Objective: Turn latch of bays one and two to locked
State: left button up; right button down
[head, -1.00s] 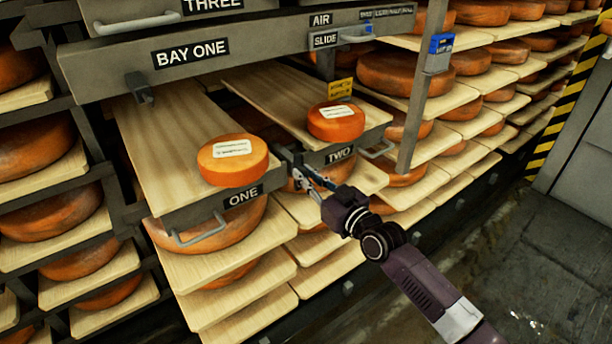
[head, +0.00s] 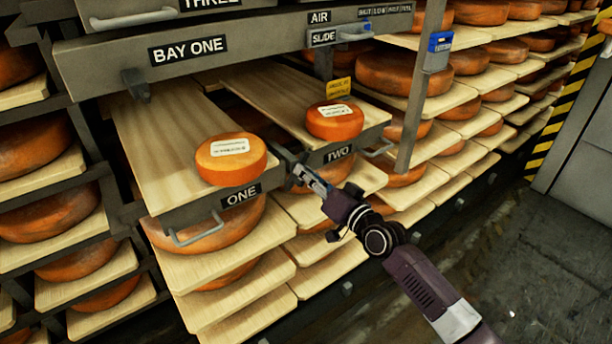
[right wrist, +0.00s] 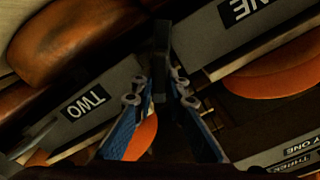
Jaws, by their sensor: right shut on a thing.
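Two shelf trays stand pulled out side by side: tray ONE (head: 240,198) on the left and tray TWO (head: 340,153) on the right. Between their front ends is a dark latch (right wrist: 162,45), seen in the right wrist view as a bar between my blue fingers. My right gripper (head: 300,172) is shut on this latch. Its exact angle is hard to tell in the head view, where the fingers partly hide it. Another dark latch (head: 135,84) hangs under the BAY ONE beam (head: 200,50), with no gripper near it. My left gripper is not in view.
A labelled cheese wheel (head: 231,159) sits on tray ONE and another (head: 335,121) on tray TWO. Each tray has a front handle. Loaded shelves lie around and below. A post (head: 422,85) with a blue box stands at the right. The floor at lower right is clear.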

jog(key=shift+d+f+m, duration=0.1)
jog(key=shift+m, duration=0.9)
jog(key=shift+f+m, duration=0.1)
jog(key=shift+m, duration=0.8)
jog(key=shift+w+m, duration=0.1)
jog(key=shift+m, duration=0.9)
jog(key=shift+d+f+m, duration=0.1)
jog(key=shift+f+m, duration=0.05)
jog(key=shift+m, duration=1.05)
jog(key=shift+f+m, duration=0.1)
jog(key=shift+m, duration=0.8)
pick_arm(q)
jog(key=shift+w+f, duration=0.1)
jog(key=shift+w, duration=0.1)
pick_arm(e)
jog(key=shift+f+m, duration=0.1)
jog(key=shift+m, duration=0.5)
